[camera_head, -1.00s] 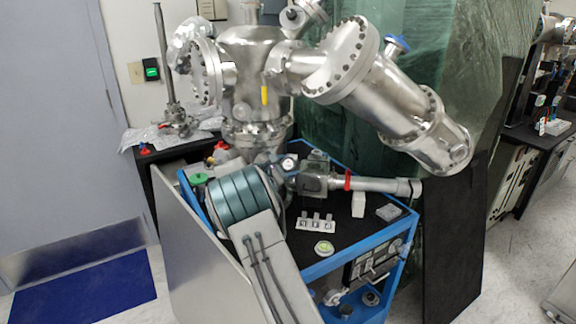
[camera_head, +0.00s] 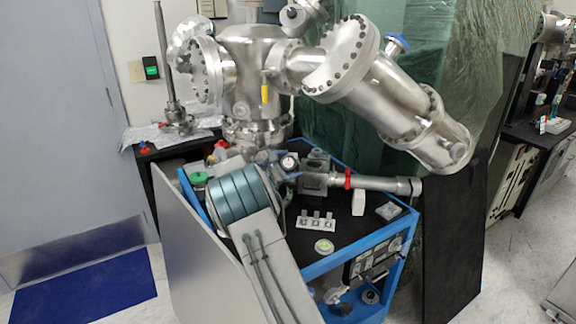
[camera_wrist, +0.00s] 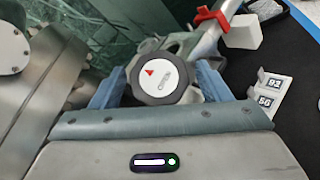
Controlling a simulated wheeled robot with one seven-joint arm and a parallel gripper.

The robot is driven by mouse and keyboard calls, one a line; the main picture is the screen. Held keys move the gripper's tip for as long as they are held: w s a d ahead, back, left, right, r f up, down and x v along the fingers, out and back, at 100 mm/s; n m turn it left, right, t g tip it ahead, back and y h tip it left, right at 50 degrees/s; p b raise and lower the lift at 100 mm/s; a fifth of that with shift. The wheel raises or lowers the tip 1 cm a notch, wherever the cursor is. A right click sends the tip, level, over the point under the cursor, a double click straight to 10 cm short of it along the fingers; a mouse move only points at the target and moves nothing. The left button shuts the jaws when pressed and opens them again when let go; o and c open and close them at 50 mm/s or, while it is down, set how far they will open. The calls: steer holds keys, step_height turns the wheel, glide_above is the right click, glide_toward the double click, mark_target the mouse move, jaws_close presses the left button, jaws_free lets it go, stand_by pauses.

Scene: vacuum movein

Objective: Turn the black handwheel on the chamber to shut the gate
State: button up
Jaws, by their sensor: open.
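The black handwheel (camera_wrist: 135,84) has a white face with a red triangle and a grey mark. It also shows small in the head view (camera_head: 288,162), on the valve beside the steel chamber (camera_head: 250,75). My gripper (camera_wrist: 160,72) is open, with one blue finger on the left of the wheel and one on the right. I cannot tell whether the fingers touch the rim. In the head view my gripper (camera_head: 277,163) is at the wheel, partly hidden by my arm. The gate is not visible.
A pipe with a red clamp (camera_head: 348,179) runs right of the valve. Numbered blocks (camera_head: 316,221), a white block (camera_head: 358,204) and a round disc (camera_head: 324,246) lie on the black top of the blue-framed cart (camera_head: 342,257). A large angled steel cylinder (camera_head: 395,95) hangs above.

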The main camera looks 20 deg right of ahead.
steer(key=b+v, duration=0.2)
steer(key=v, duration=1.1)
steer(key=shift+s+a, duration=0.25)
steer(key=shift+a, duration=0.05)
steer(key=shift+r, duration=0.1)
steer(key=s+d+m+g+y, duration=0.2)
steer(key=s+d+m+y, duration=0.15)
steer(key=s, duration=0.65)
steer(key=s+d+m+g+y, duration=0.2)
steer(key=s+m+y, duration=0.25)
steer(key=s, duration=0.45)
steer(key=s+a+f+m+y+p, duration=0.1)
steer(key=s+a+m+y, duration=0.2)
steer(key=s, duration=0.8)
steer(key=s+a+m+y, duration=0.3)
steer(key=s+a+m, duration=0.2)
steer(key=s, duration=0.6)
steer(key=shift+s+a+f+p, duration=0.2)
steer(key=shift+a+f+p, duration=0.15)
steer(key=shift+a, duration=0.1)
